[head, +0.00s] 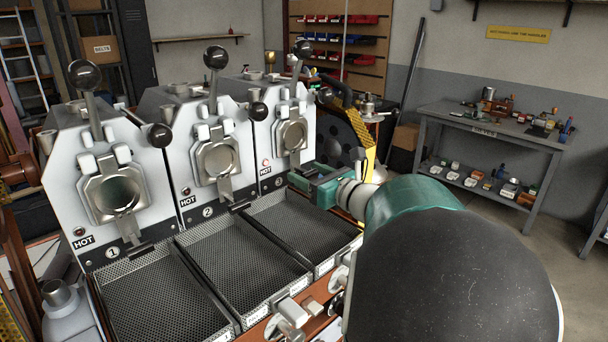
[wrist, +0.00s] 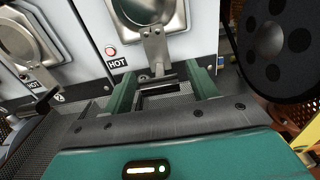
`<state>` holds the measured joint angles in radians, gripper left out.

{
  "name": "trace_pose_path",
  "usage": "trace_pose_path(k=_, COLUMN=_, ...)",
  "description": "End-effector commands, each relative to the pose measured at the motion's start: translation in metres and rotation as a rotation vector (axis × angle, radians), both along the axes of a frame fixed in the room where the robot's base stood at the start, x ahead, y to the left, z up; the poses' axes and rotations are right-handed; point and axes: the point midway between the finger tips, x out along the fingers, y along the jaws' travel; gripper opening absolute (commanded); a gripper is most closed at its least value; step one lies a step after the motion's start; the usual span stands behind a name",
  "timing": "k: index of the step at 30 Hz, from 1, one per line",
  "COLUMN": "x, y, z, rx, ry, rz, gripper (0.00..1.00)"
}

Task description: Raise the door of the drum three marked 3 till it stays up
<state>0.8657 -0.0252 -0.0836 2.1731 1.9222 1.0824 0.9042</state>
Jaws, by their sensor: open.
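Drum three is the rightmost of the white-fronted drums. Its round metal door (head: 292,136) is down over the opening. A flat metal tab (head: 294,160) hangs from the door's lower edge. In the wrist view the door (wrist: 152,12) is cut off at the top, and its tab (wrist: 155,48) hangs just ahead of my open gripper (wrist: 163,84), between the lines of the two fingers. I see nothing held in the fingers. In the head view my gripper (head: 298,180) is low in front of drum three, beside its number plate; whether it touches the tab is unclear.
Drums one (head: 114,195) and two (head: 216,160) stand to the left with their own doors and black-knobbed levers. Perforated cooling trays (head: 290,235) lie below. A large black wheel (wrist: 268,40) with a yellow guard is close on the right.

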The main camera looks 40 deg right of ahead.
Motion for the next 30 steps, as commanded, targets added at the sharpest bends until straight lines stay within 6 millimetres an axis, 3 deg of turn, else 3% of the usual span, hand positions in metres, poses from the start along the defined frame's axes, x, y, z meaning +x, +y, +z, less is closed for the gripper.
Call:
trace_pose_path(k=6, x=0.000, y=0.000, z=0.000, rx=0.000, ry=0.000, rz=0.000, gripper=0.56)
trace_pose_path(k=15, x=0.000, y=0.000, z=0.000, rx=0.000, ry=0.000, rz=0.000, gripper=0.00)
trace_pose_path(k=30, x=-0.016, y=0.000, z=0.009, rx=-0.007, ry=0.109, rz=-0.001, gripper=0.00)
